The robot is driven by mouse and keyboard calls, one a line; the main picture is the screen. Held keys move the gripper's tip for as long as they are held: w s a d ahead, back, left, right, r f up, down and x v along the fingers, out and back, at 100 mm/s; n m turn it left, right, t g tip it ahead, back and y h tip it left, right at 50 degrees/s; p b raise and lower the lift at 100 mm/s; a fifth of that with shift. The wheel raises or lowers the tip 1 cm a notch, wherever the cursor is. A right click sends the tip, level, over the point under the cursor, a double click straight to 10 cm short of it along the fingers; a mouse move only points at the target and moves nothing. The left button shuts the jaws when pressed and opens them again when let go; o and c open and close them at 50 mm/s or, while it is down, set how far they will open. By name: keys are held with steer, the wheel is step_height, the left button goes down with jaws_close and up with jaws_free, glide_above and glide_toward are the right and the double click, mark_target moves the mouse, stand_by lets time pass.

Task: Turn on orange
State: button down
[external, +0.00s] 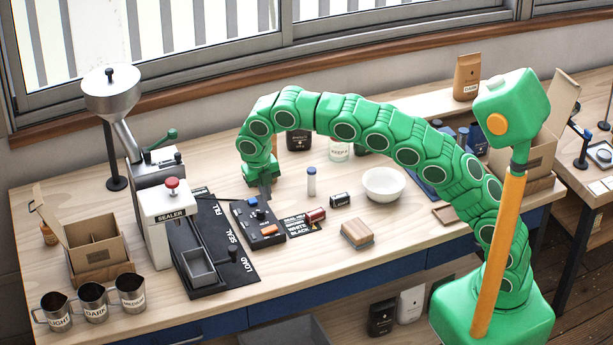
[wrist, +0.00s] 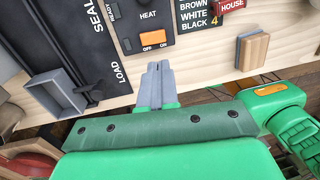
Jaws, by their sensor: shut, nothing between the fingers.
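The orange switch (external: 269,230) sits at the front edge of the dark control box (external: 249,238). In the wrist view the orange switch (wrist: 153,38) carries the words OFF on its left and ON on its right, under the label HEAT. I cannot tell which side is pressed. My gripper (external: 266,195) is shut and empty, pointing down over the box near the blue knob (external: 252,201). In the wrist view my gripper's fingertips (wrist: 158,67) are together, just below the orange switch in the picture and apart from it. Their height above it is unclear.
The sealer (external: 165,225) and a black LOAD-SEAL-FILL board (external: 240,262) stand left of the box. The table's front is mostly free.

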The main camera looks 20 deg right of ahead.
mark_target(274, 227)
steer(key=f, duration=0.3)
steer(key=d+f, duration=0.1)
steer(key=f, duration=0.6)
steer(key=shift+d+f, duration=0.25)
steer(key=shift+f, duration=0.15)
